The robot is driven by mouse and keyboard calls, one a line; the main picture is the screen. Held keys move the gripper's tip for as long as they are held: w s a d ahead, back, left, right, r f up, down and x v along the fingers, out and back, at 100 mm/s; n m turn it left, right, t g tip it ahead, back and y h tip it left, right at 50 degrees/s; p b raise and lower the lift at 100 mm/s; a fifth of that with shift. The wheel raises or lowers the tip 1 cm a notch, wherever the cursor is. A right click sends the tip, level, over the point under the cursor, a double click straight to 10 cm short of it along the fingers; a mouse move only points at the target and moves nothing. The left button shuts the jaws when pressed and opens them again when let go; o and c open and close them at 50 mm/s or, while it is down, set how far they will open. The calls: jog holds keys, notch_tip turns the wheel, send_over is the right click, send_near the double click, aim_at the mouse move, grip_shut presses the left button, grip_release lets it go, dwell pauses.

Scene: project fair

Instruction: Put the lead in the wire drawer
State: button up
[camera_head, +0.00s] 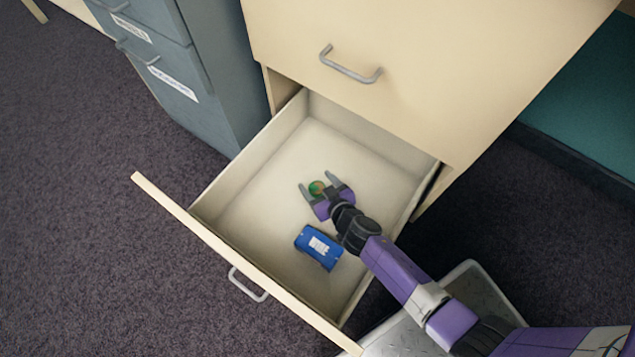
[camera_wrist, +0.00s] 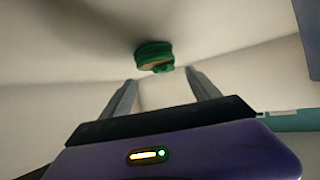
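The lead (camera_head: 317,187), a small green coil with some orange on it, is inside the open drawer (camera_head: 262,172) in the head view. My gripper (camera_head: 318,182) reaches down into the drawer with its two grey fingers spread apart on either side of the lead. In the wrist view the lead (camera_wrist: 153,56) shows just beyond the fingertips (camera_wrist: 160,77), with gaps to both. The gripper is open and not closed on it. I cannot tell whether the lead rests on the drawer floor. No label on this drawer is visible.
A blue box with a white label (camera_head: 318,247) lies in the drawer near its front, beside my arm. A closed drawer with a grey handle (camera_head: 350,66) is above. A blue-grey cabinet with labelled drawers (camera_head: 172,82) stands at left. Dark carpet (camera_head: 70,220) is clear.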

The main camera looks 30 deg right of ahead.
jog(key=shift+r+p, duration=0.7)
jog(key=p+v, duration=0.1)
jog(key=v, duration=0.6)
jog(key=shift+s+p, duration=0.25)
jog(key=shift+p, duration=0.1)
